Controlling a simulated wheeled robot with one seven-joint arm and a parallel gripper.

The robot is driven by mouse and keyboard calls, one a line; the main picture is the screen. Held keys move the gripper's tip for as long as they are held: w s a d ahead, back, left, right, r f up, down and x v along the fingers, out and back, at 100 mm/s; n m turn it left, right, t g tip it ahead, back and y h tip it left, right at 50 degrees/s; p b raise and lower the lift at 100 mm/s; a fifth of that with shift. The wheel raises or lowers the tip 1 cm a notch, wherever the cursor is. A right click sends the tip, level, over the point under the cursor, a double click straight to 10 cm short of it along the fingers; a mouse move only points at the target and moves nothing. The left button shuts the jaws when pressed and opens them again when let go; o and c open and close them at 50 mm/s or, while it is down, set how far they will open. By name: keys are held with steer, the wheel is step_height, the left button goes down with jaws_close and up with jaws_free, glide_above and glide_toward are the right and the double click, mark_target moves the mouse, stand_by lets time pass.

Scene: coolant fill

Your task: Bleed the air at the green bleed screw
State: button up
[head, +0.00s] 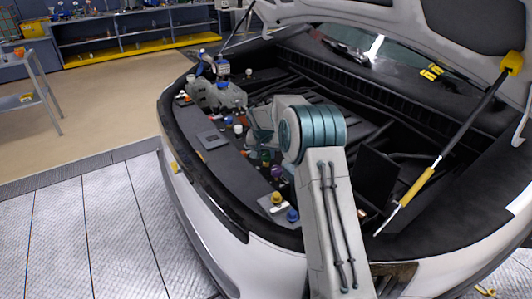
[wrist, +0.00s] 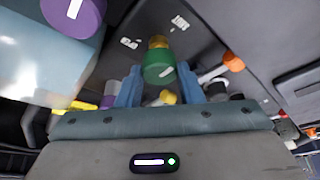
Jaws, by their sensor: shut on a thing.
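The green bleed screw (wrist: 159,66) sits between the blue fingertips of my gripper (wrist: 158,78) in the wrist view. My gripper is shut on it. A yellow part shows just behind the green head, and the screw's lower part is hidden. In the head view a small green spot (head: 265,157) shows beside my arm in the engine bay, and my arm hides most of the gripper there.
A purple cap (wrist: 73,15) is at the upper left of the wrist view, and an orange cap (wrist: 233,61) is to the right. In the head view, yellow (head: 277,197) and blue (head: 292,215) caps stand near the bay's front edge. The raised hood (head: 400,22) overhangs the bay.

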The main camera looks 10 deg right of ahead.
steer(key=shift+n, duration=0.3)
steer(key=n+y, duration=0.1)
steer(key=n, duration=0.1)
steer(key=shift+d+n, duration=0.15)
steer(key=shift+n, duration=0.25)
steer(key=n+y, duration=0.2)
steer(key=n, duration=0.2)
steer(key=shift+d+n+p, duration=0.1)
steer(key=shift+n+p, duration=0.2)
steer(key=shift+p, duration=0.1)
steer(key=n+y, duration=0.1)
steer(key=n, duration=0.1)
steer(key=n+p, duration=0.1)
steer(key=n, duration=0.1)
steer(key=shift+w+d+g+y, duration=0.1)
steer(key=shift+g+y, duration=0.3)
steer(key=shift+n+g+y, duration=0.5)
steer(key=shift+n, duration=1.7)
steer(key=shift+n+p, duration=0.3)
steer(key=o, duration=1)
steer(key=shift+c, duration=0.2)
steer(key=shift+r, duration=0.1)
